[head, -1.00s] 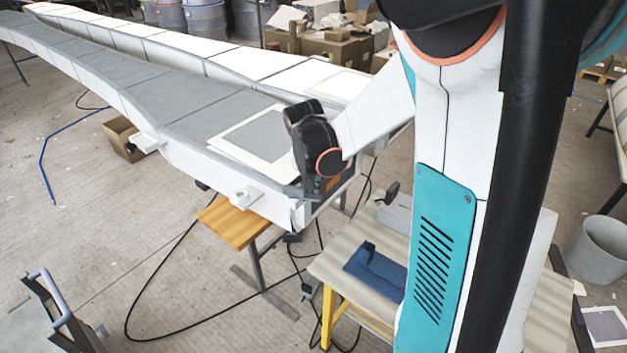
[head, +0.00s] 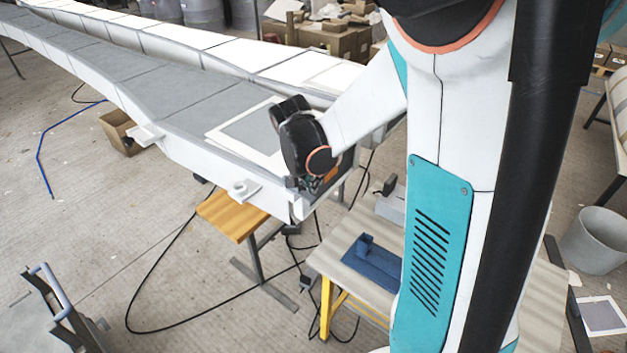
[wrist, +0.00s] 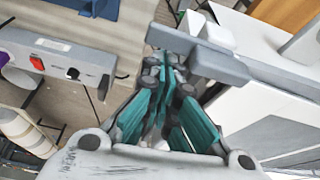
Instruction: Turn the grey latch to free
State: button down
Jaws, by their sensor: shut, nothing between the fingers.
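The grey latch (wrist: 212,62) shows in the wrist view as a flat bar with a block-like end, crossing just beyond and right of my fingertips at the white mould's side. My gripper (wrist: 165,66) has its teal-sided fingers together, with nothing between them. The tips are close to the latch's left end; I cannot tell whether they touch. In the head view my gripper (head: 298,184) is at the near end of the long white mould (head: 215,170). My wrist hides the latch there.
A grey box with a red switch (wrist: 55,62) is at left in the wrist view. A bench (head: 335,262) with a blue part (head: 375,262) stands right of the mould end. A wooden-topped stand (head: 232,215) is below it. Cables lie on the floor.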

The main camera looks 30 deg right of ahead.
jog(key=shift+w, duration=0.1)
dwell(0.3)
jog(key=w+d, duration=0.3)
jog(key=p+v, duration=0.3)
jog(key=v, duration=0.7)
jog(key=shift+d, duration=0.3)
